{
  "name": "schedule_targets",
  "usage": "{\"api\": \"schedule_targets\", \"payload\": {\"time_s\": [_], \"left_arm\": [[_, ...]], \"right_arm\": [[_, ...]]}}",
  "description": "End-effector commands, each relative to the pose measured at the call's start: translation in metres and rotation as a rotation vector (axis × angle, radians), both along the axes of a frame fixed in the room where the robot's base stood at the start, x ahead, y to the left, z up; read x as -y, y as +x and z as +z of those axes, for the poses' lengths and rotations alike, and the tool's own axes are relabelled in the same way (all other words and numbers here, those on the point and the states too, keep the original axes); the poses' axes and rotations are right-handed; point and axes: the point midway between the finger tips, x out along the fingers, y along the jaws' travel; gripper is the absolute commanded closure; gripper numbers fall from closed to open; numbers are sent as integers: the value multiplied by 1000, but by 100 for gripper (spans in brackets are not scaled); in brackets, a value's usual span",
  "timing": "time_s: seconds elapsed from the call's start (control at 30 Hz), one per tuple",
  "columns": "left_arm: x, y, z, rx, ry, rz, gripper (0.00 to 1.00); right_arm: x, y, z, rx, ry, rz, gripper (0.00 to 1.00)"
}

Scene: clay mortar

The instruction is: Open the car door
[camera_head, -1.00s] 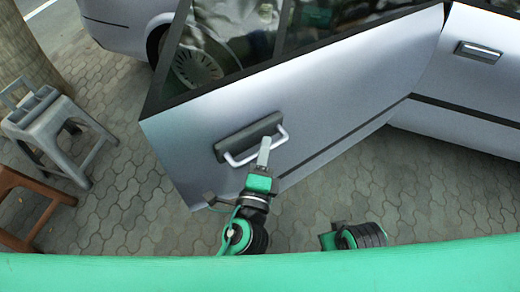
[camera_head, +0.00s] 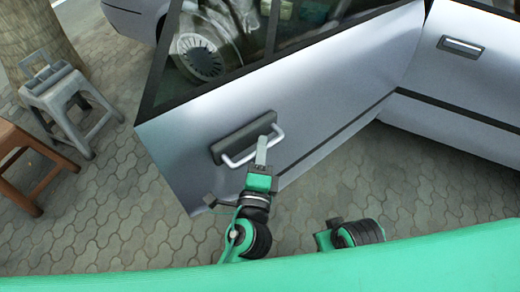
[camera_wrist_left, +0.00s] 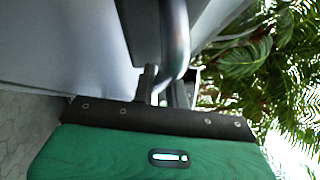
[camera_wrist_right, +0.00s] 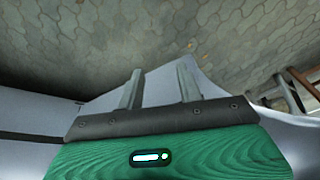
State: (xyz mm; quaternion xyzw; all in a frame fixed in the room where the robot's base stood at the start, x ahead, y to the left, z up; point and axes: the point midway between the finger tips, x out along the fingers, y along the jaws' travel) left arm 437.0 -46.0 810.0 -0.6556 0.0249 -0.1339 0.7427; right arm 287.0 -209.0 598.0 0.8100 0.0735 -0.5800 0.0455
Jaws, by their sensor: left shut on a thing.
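The silver car door (camera_head: 310,105) stands ajar, swung out from the car body, with its free edge at the left in the head view. Its grey handle mount (camera_head: 240,135) carries a pale bar handle (camera_head: 236,160). My left gripper (camera_head: 262,150) is shut on the right part of this bar. In the left wrist view the bar handle (camera_wrist_left: 176,40) runs down between the fingers (camera_wrist_left: 165,88). My right gripper (camera_head: 325,235) is low and apart from the handle. The right wrist view shows its fingers (camera_wrist_right: 160,88) apart and empty, with a silver panel beyond.
A grey stool (camera_head: 62,95) and a brown stool (camera_head: 22,165) stand at the left near a tree trunk (camera_head: 35,40). Another car (camera_head: 130,12) is behind. Paving (camera_head: 130,205) is clear left of the door and below the car side (camera_head: 465,75).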

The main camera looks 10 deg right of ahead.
Motion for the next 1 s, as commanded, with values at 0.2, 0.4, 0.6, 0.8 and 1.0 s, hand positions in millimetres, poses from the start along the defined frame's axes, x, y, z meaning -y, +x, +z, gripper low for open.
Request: {"api": "schedule_targets", "payload": {"time_s": [0.2,0.4,0.6,0.8,1.0], "left_arm": [[1,0,1,1,-2,-2,100],[0,0,1,1,-2,-1,66],[0,0,1,1,-1,0,64],[-1,-5,-2,0,0,0,64],[-8,-33,-9,-3,-1,-1,64]], "right_arm": [[-1,1,1,3,2,-2,64],[-1,0,0,0,2,-1,64],[-1,0,-3,-5,1,-2,64],[-1,-1,-5,-7,0,-1,64],[0,-5,18,34,8,-1,64]]}}
